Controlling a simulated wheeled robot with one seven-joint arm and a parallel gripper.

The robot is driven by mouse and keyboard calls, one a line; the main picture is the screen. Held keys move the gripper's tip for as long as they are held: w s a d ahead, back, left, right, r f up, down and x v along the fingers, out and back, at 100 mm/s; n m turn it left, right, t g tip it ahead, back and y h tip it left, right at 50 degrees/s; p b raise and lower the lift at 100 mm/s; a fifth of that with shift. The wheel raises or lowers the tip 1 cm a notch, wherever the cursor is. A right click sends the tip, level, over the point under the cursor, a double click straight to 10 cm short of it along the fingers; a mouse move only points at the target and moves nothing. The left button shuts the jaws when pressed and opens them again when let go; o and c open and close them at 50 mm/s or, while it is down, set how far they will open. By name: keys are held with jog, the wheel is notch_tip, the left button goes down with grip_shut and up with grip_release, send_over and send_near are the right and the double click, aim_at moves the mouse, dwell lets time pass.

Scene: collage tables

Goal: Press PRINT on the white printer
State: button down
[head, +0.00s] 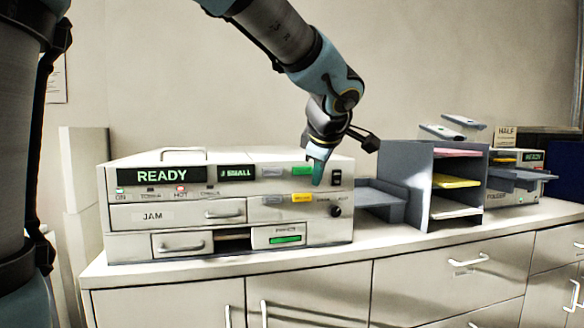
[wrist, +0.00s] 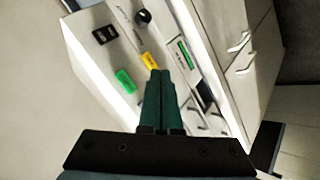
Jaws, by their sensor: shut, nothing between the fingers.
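The white printer (head: 130,230) stands on the counter at the left, with a READY display (head: 162,176). On its front right are a green button (head: 302,171) and a yellow button (head: 302,198); their lettering is too small to read. My gripper (head: 317,182) is shut and empty, pointing down in front of the panel just right of the green button. In the wrist view, my gripper's fingertips (wrist: 160,72) appear just below the yellow button (wrist: 150,60), with the green button (wrist: 125,80) to the left. I cannot tell whether they touch the panel.
A dark knob (head: 335,211) and a black switch (head: 336,178) sit at the panel's right. The front also has a JAM drawer (head: 190,213) and a green-striped slot (head: 286,240). A grey paper sorter (head: 396,170) and another machine (head: 533,157) stand to the right.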

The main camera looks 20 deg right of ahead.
aim_at(305, 169)
jog(key=shift+w, duration=0.15)
jog(key=shift+w+d+p, duration=0.2)
jog(key=shift+w+p, duration=0.85)
jog(key=shift+w, duration=0.35)
jog(key=shift+w+d+p, duration=0.15)
jog(key=shift+w+p, duration=0.95)
jog(key=shift+w, duration=0.35)
jog(key=shift+w+d+p, duration=0.2)
jog(key=shift+w+p, duration=0.85)
jog(key=shift+w, duration=0.35)
jog(key=shift+w+b, duration=0.3)
jog(key=shift+w, duration=0.1)
